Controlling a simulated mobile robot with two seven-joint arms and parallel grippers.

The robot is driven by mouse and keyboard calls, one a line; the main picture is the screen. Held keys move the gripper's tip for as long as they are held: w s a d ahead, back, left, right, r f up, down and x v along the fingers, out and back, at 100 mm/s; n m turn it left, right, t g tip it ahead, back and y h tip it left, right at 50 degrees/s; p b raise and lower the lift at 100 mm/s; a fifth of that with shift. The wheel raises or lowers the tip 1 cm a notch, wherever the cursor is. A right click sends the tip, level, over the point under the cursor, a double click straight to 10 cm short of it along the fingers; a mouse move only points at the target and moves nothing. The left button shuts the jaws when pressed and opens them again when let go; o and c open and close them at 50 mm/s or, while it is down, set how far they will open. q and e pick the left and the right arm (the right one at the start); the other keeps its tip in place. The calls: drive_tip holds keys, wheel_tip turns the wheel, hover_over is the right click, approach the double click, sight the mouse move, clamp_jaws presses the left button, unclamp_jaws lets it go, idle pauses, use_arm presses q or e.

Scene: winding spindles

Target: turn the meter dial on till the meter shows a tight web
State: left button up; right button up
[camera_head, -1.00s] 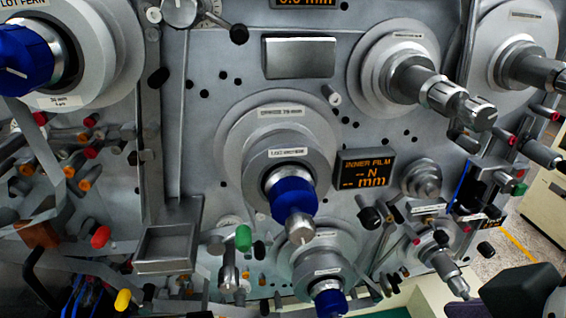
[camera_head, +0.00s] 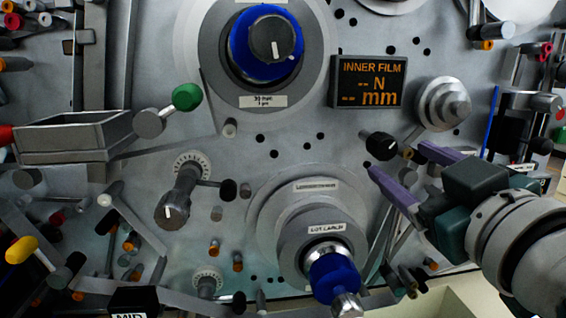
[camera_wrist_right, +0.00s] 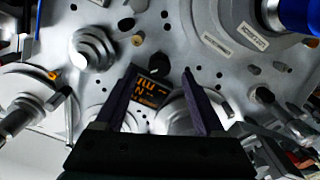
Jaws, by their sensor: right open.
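The meter (camera_head: 367,82) is a dark box with orange text, "INNER FILM", with dashes beside "N" and "mm". It also shows between my fingers in the right wrist view (camera_wrist_right: 152,92). A black knob (camera_head: 380,145), likely the meter dial, sticks out just below the meter. My right gripper (camera_head: 397,160) has purple fingers spread apart, empty. It comes in from the lower right, with its fingertips close to the knob in the picture. I cannot tell whether they touch it. My left gripper is not in view.
A stepped grey cone (camera_head: 442,103) stands right of the knob. A blue-hubbed spindle (camera_head: 332,275) juts out below, and another (camera_head: 267,45) sits upper left. A grey tray (camera_head: 75,137), a green-tipped lever (camera_head: 187,97) and several pegs crowd the left.

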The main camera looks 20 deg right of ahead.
sight(373, 142)
drive_tip(key=p+x, duration=0.1)
drive_tip(key=x, duration=0.3)
drive_tip(key=p+x, duration=0.1)
drive_tip(key=x, duration=0.3)
drive_tip(key=shift+r, duration=0.2)
drive_tip(key=shift+w+d+f, duration=0.1)
drive_tip(key=shift+w, duration=0.6)
drive_tip(key=shift+c, duration=0.3)
clamp_jaws()
